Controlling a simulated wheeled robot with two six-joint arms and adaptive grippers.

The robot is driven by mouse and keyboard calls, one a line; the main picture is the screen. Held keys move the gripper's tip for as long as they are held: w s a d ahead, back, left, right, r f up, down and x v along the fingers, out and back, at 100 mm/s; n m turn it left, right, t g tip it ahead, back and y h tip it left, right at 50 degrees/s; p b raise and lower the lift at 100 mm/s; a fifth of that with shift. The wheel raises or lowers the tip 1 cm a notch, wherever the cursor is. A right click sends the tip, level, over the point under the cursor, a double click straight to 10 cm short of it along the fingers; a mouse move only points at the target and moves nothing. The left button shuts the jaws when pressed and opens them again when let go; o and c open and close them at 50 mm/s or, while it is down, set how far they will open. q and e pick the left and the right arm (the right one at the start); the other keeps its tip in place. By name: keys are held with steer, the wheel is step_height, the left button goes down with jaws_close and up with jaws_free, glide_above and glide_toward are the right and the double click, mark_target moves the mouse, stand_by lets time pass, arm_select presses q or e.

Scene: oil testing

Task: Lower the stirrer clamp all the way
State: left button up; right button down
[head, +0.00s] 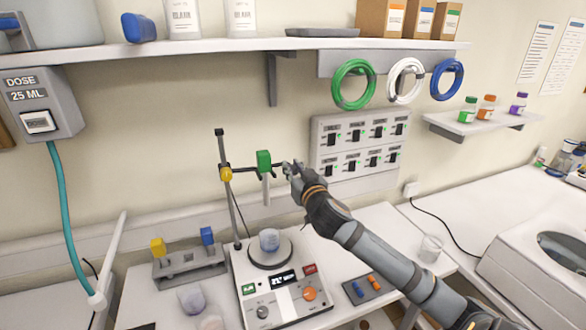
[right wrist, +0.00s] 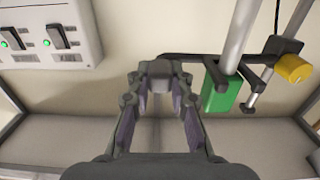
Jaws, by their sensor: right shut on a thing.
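The stirrer clamp is a dark bar across an upright rod (head: 231,195), with a yellow knob (head: 226,174) at the rod and a green block (head: 264,162) farther out. A grey shaft (head: 266,190) hangs below the green block, above a beaker (head: 269,240) on the hotplate stirrer (head: 281,285). My right gripper (head: 288,169) is shut on the free right end of the clamp bar. In the right wrist view, its fingertips (right wrist: 157,75) meet at the bar's end, beside the green block (right wrist: 222,90). My left gripper is not in view.
A rack (head: 189,265) with yellow and blue pieces stands left of the hotplate. A small dark tray (head: 361,290) and an empty beaker (head: 430,248) are to the right. A switch panel (head: 358,143) is on the wall behind my right arm.

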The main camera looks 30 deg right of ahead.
step_height(320, 180, down, 15)
steer(key=b, duration=1)
steer(key=shift+r+b, duration=0.2)
steer(key=shift+b, duration=0.2)
steer(key=c, duration=1.2)
jaws_free()
steer(key=shift+r, duration=0.1)
